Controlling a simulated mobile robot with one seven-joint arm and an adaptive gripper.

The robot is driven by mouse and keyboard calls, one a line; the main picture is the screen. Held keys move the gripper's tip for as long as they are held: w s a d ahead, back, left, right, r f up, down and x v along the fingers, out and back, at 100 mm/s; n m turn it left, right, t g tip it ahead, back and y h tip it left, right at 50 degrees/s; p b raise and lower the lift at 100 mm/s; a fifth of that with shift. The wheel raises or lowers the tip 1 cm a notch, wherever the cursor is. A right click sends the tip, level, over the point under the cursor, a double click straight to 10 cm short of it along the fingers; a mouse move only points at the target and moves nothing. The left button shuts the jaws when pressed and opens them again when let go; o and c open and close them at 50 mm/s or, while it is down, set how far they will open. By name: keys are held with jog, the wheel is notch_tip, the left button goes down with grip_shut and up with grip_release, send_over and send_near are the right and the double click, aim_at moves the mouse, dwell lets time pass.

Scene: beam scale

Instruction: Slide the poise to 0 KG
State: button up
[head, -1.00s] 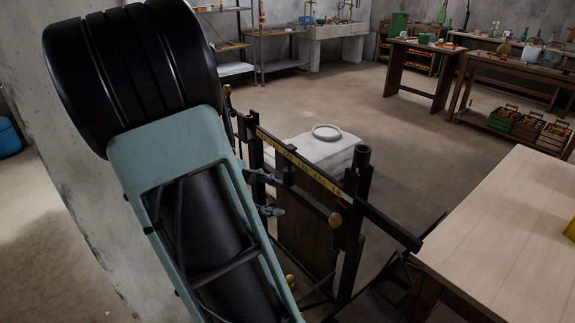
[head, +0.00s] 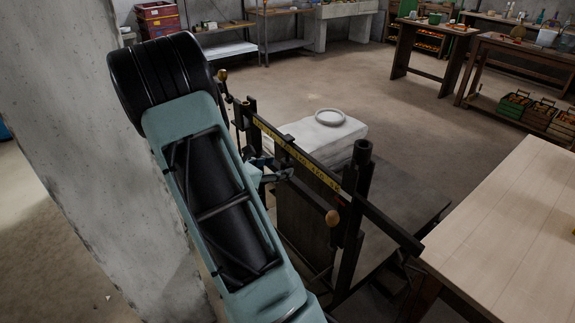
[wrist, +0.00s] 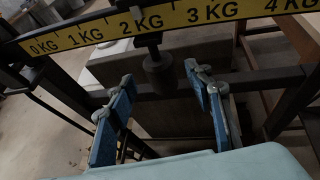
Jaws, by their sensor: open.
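The beam's yellow scale strip (wrist: 150,25) runs across the top of the wrist view, with marks from 0 KG at left to 4 KG at right. The same strip shows in the head view (head: 322,174). The poise (wrist: 158,68), a dark hanging weight, is on the beam between the 2 KG and 3 KG labels, nearer 2 KG. My gripper (wrist: 160,80) is open, with one blue finger on each side of the poise's lower part. I cannot tell whether either finger touches it. In the head view my gripper (head: 270,172) is beside the beam, and the poise is hard to make out.
A dark upright post (head: 352,220) supports the beam, with a round wooden knob (head: 332,217) beside it. A white block with a round plate (head: 330,117) lies behind the beam. A pale wooden table (head: 510,220) stands at right, and a concrete pillar (head: 80,150) at left.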

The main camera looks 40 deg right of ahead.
aim_at(282, 166)
jog(key=x, duration=0.5)
jog(key=shift+d+f, duration=0.1)
jog(key=shift+d, duration=0.1)
grip_shut()
